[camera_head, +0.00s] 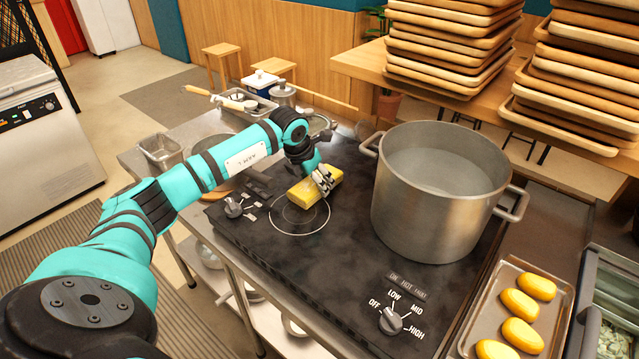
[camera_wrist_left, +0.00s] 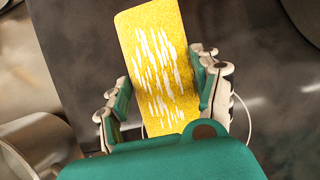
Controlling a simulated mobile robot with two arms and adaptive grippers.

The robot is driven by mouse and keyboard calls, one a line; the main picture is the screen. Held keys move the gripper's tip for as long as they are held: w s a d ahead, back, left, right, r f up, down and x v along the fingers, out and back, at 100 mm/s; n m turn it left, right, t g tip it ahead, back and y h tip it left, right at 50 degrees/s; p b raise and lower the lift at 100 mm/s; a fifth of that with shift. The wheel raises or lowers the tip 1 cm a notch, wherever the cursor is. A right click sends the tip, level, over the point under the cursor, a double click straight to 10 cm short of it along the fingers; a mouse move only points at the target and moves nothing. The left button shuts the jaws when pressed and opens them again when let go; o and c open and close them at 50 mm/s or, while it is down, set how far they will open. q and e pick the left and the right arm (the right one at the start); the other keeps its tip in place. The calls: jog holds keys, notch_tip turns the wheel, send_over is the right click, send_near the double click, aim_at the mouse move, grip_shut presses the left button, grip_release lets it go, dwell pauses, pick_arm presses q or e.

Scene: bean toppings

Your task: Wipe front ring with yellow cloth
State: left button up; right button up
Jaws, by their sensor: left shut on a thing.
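The yellow cloth (camera_head: 308,194) looks like a thick block with pale streaks on it. My left gripper (camera_head: 323,180) is shut on the yellow cloth, over the front ring (camera_head: 285,229) on the black cooktop. The cloth overlaps the far part of the ring; the near part shows as a thin white circle. I cannot tell whether the cloth touches the cooktop. In the left wrist view the cloth (camera_wrist_left: 160,70) sits between both fingers (camera_wrist_left: 160,95), and a bit of the ring (camera_wrist_left: 249,118) shows at the right. My right gripper is not in view.
A large steel pot (camera_head: 437,205) stands on the cooktop right of the cloth. Knobs (camera_head: 391,321) sit along the cooktop's front edge. A tray (camera_head: 470,318) with several yellow loaves lies at the right. Stacked trays (camera_head: 450,45) stand on the counter behind. Pans and a ladle lie at the far left end.

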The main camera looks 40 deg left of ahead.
pick_arm(q)
jog(key=shift+s+f, duration=0.1)
jog(key=shift+d, duration=0.65)
jog(key=shift+s+d+p, duration=0.15)
jog(key=shift+d+p, duration=0.15)
jog(key=shift+d, duration=1)
jog(key=shift+a+b, duration=0.35)
jog(key=shift+a, duration=0.35)
jog(key=shift+w+a+b, duration=0.2)
jog(key=shift+a+b, duration=0.15)
jog(key=shift+a, duration=1)
